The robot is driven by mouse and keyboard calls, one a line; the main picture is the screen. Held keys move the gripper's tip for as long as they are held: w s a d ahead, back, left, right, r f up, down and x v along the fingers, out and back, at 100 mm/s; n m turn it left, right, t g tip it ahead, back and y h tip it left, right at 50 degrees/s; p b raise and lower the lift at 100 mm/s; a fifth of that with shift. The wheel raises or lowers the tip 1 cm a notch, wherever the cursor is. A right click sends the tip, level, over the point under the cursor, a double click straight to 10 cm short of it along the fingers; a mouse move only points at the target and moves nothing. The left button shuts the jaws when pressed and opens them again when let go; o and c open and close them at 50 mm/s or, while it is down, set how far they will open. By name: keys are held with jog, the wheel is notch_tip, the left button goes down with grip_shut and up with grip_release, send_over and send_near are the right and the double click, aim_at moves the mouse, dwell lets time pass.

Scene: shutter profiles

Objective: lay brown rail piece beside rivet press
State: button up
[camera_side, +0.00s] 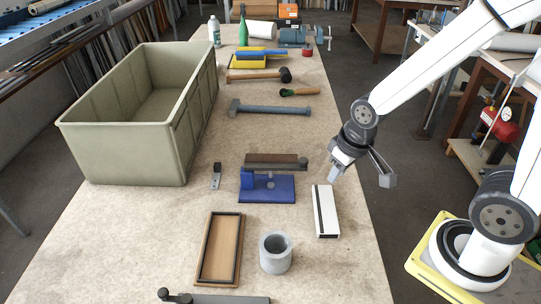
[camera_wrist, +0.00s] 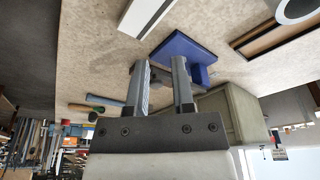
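The brown rail piece (camera_side: 277,158) is a low, dark brown bar lying on the bench, on or against a grey strip with a knob at its right end; I cannot tell if they are joined. The rivet press (camera_side: 267,187) is a blue block with a flat base, just in front of the brown bar; it also shows in the wrist view (camera_wrist: 186,50). My gripper (camera_side: 361,178) is above the bench's right side, to the right of both. In the wrist view my gripper (camera_wrist: 160,68) has its fingers apart, with nothing clearly held. The fingers partly hide the brown bar there.
A white bar with a black stripe (camera_side: 326,212) lies right of the press. A wooden tray (camera_side: 219,250) and grey cylinder (camera_side: 276,253) stand in front. A large green-grey bin (camera_side: 130,150) fills the left. Hammers (camera_side: 268,108) lie behind; bench between is clear.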

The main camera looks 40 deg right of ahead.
jog(key=w+d+m, duration=0.1)
jog(key=w, duration=0.5)
jog(key=w+d+m, duration=0.1)
jog(key=w, duration=0.5)
jog(key=w+d+m+g, duration=0.1)
jog(key=w+m, duration=0.1)
jog(key=w, duration=0.4)
jog(key=shift+w+d+r, duration=0.15)
jog(key=shift+d+r, duration=0.1)
grip_shut()
jog(key=w+d+f+m, duration=0.2)
jog(key=w+d, duration=0.1)
jog(key=w, duration=0.3)
jog(key=w+d+f+m+g, duration=0.1)
jog(key=w+d+f+m, duration=0.1)
jog(key=w, duration=0.4)
jog(key=shift+w+d+f+m+g, duration=0.15)
jog(key=shift+w+d+m+g, duration=0.15)
jog(key=shift+w+d+m, duration=0.1)
